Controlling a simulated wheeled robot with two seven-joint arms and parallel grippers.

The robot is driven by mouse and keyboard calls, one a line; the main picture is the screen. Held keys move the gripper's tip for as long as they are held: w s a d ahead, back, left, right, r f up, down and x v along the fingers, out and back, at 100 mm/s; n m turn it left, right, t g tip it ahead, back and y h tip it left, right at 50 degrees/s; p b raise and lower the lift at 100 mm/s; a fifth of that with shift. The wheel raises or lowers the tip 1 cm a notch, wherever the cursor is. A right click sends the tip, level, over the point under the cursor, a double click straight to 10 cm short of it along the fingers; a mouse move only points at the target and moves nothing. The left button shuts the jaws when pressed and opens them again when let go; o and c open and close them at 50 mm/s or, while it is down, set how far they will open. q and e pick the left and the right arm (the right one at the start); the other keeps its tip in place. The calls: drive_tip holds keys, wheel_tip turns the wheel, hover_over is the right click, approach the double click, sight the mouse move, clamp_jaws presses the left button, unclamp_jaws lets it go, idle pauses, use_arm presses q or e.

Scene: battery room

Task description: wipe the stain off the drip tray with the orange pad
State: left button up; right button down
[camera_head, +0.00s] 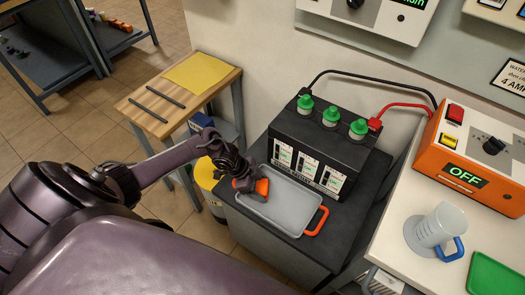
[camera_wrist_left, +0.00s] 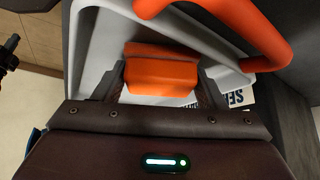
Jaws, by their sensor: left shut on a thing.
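The grey drip tray (camera_head: 282,203) lies on the dark top of a cabinet, in front of the black battery. It has an orange handle (camera_head: 318,221) on its right end. My left gripper (camera_head: 252,187) is over the left end of the tray, shut on the orange pad (camera_head: 263,187). In the left wrist view the pad (camera_wrist_left: 160,72) sits between the fingers, over the pale tray (camera_wrist_left: 88,55). I cannot tell whether the pad touches the tray floor. No stain shows on the visible part of the tray; the gripper and pad hide some of it. My right gripper is not in view.
The battery (camera_head: 318,150) with green caps stands right behind the tray. Black and red cables run from it to an orange charger (camera_head: 470,155). A clear jug (camera_head: 435,230) and green tray (camera_head: 497,272) are on the right bench. A wooden table (camera_head: 165,112) stands at left.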

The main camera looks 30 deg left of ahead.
sight(301, 213)
use_arm(q)
drive_tip(key=shift+s+d+p, duration=0.1)
drive_tip(key=shift+d+p, duration=0.2)
drive_tip(key=shift+d, duration=0.6)
drive_tip(key=shift+s+d+f, duration=0.15)
drive_tip(key=shift+d+f, duration=0.05)
drive_tip(key=shift+d, duration=0.75)
drive_tip(key=shift+s+d+r+p, duration=0.1)
drive_tip(key=shift+d+p, duration=0.4)
drive_tip(key=shift+d, duration=0.85)
drive_tip(key=shift+d+r+p, duration=0.1)
drive_tip(key=shift+d+p, duration=0.35)
drive_tip(key=shift+d, duration=3.25)
drive_tip(key=shift+f, duration=0.1)
drive_tip(key=shift+p, duration=0.3)
wheel_tip(301, 213, up, 6)
drive_tip(key=p, duration=0.5)
drive_tip(key=shift+p, duration=0.3)
